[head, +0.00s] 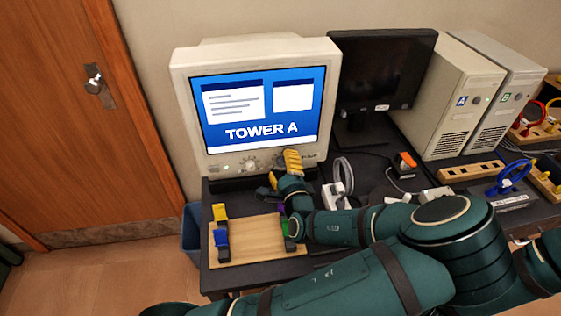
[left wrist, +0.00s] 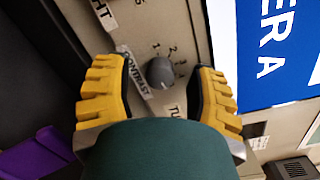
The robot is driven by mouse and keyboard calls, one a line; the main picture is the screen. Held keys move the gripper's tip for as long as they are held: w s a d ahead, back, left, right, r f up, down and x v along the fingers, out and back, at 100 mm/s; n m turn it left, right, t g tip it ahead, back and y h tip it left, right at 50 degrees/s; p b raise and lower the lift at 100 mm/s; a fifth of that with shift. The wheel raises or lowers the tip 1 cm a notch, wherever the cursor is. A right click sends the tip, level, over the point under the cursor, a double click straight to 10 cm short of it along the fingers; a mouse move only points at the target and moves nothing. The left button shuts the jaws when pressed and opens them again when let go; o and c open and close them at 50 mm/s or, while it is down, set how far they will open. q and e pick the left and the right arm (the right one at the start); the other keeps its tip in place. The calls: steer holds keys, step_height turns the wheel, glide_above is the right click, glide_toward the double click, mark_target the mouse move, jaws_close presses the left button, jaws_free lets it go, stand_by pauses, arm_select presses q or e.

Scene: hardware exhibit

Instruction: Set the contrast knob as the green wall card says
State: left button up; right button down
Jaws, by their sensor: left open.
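The contrast knob (left wrist: 160,73) is a small grey dial on the beige panel below the lit screen of the CRT monitor (head: 327,62). A CONTRAST label and small numbers, 1 to 3 among them, surround it; I cannot tell which number it points at. My left gripper (head: 281,171) is open at the panel. In the left wrist view its yellow fingers stand on either side of the knob, with gaps showing. In the head view, the gripper partly covers the knob row. The green wall card is not in view. My right gripper is not in view.
A wooden tray (head: 248,238) with yellow and blue pieces lies on the dark desk below my left gripper. White plugs and cables (head: 340,188) lie close to its right. A dark monitor (head: 385,72) and two towers, A (head: 450,95) and B (head: 510,98), stand further right.

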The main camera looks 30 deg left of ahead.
arm_select(q)
jaws_close()
steer(key=shift+r+n, duration=0.1)
steer(key=shift+n, duration=0.2)
steer(key=n+p, duration=0.1)
steer(key=n, duration=0.1)
steer(key=shift+n, duration=0.4)
steer(key=shift+n+h, duration=0.4)
steer(key=shift+n, duration=1.6)
